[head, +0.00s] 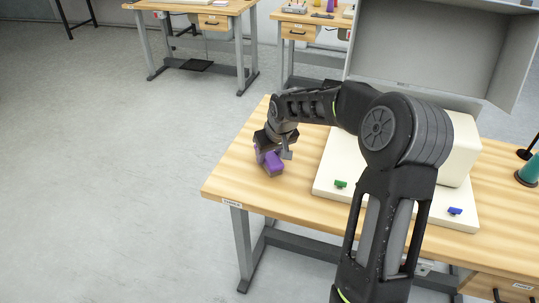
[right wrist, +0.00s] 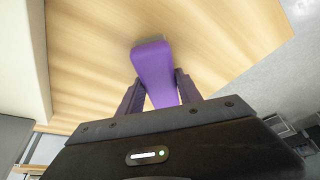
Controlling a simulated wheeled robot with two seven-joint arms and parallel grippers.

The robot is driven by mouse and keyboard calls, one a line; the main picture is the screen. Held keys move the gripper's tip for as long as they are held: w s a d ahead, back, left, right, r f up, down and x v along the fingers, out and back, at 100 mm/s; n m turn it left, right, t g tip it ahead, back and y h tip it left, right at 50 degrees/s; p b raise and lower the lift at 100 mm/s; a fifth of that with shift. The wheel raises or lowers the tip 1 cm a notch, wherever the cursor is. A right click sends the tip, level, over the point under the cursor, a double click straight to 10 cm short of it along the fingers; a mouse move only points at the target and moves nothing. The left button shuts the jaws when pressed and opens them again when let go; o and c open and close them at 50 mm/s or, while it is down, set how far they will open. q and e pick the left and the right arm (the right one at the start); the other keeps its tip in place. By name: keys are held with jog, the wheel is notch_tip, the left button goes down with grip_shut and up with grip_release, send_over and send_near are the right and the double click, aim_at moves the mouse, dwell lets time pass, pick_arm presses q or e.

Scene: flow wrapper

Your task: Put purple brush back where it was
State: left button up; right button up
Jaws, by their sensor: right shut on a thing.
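The purple brush (head: 273,166) is at the left end of the wooden table (head: 239,160). My right gripper (head: 272,150) reaches down over it and is shut on it. In the right wrist view the purple brush (right wrist: 153,68) sits between the two fingers of the right gripper (right wrist: 155,95), with its far end pointing away from the palm. The table top lies behind it; I cannot tell whether the brush touches the wood. My left gripper is not in view.
A cream machine base (head: 334,175) with a green part (head: 340,184) and a blue part (head: 455,211) stands right of the brush. A teal cone-shaped item (head: 529,173) is at the far right. The table's left corner is clear; open floor lies beyond its edge.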

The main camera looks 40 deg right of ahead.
jog(key=shift+f, duration=0.1)
jog(key=o, duration=1.3)
jog(key=shift+r, duration=0.25)
jog(key=v, duration=1.2)
